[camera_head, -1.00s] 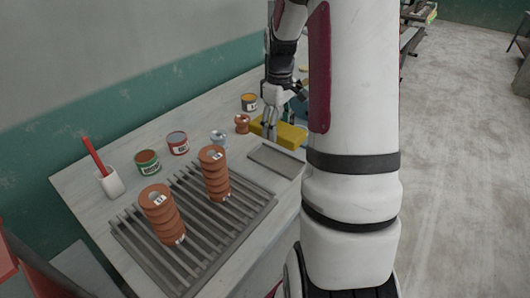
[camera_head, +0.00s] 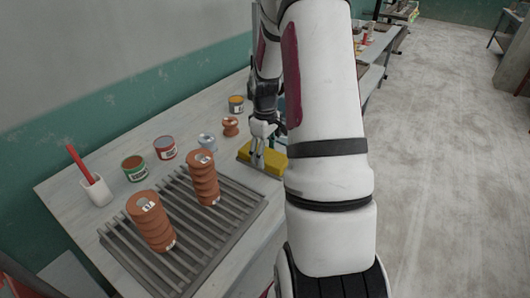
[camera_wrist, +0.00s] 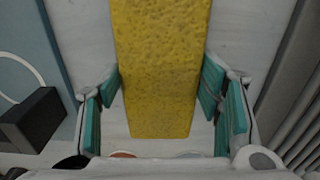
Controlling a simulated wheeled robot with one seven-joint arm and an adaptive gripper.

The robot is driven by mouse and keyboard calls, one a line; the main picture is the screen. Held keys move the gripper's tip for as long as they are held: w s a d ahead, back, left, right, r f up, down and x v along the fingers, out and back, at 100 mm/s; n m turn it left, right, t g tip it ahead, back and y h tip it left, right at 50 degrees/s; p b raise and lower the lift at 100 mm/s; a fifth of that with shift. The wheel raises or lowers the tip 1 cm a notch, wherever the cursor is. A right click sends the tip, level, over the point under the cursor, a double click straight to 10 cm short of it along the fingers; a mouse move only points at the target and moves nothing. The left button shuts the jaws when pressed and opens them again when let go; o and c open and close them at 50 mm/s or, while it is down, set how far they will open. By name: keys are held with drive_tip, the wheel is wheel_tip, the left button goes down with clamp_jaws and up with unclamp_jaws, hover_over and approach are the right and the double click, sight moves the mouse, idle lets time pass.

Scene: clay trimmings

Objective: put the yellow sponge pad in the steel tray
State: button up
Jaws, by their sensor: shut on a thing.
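The yellow sponge pad (camera_head: 272,160) is a thick rectangular block between the fingers of my gripper (camera_head: 258,158). In the wrist view the pad (camera_wrist: 160,70) runs lengthwise between the teal finger pads of my gripper (camera_wrist: 165,95), which is shut on it.
A slatted grey rack (camera_head: 185,225) with two terracotta ribbed stacks (camera_head: 151,220) (camera_head: 203,178) lies left of the tray. Several cans, a copper-coloured spool (camera_head: 230,126) and a white cup (camera_head: 96,190) stand along the wall side. A dark block (camera_wrist: 32,120) shows in the wrist view.

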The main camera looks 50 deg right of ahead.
sight(265, 154)
drive_tip(key=o, duration=1.3)
drive_tip(key=shift+f, duration=0.1)
wheel_tip(265, 154, up, 12)
drive_tip(key=s+a+r+t+h, duration=0.1)
drive_tip(key=a+r, duration=0.5)
drive_tip(key=a, duration=0.2)
drive_tip(key=s+a+r+t, duration=0.1)
drive_tip(key=s+a+r, duration=0.1)
drive_tip(key=a+r, duration=0.45)
drive_tip(key=shift+s+a+r+m+t+y, duration=0.2)
drive_tip(key=shift+s+a+t, duration=0.25)
drive_tip(key=shift+s+a, duration=1.95)
drive_tip(key=shift+s+a+r+m+t+y, duration=0.15)
drive_tip(key=shift+s+a+m+t, duration=0.3)
drive_tip(key=shift+s+a, duration=1.95)
drive_tip(key=shift+s+a+r+m+t+y, duration=0.15)
drive_tip(key=shift+s+a+t, duration=0.35)
drive_tip(key=shift+s+a, duration=1.9)
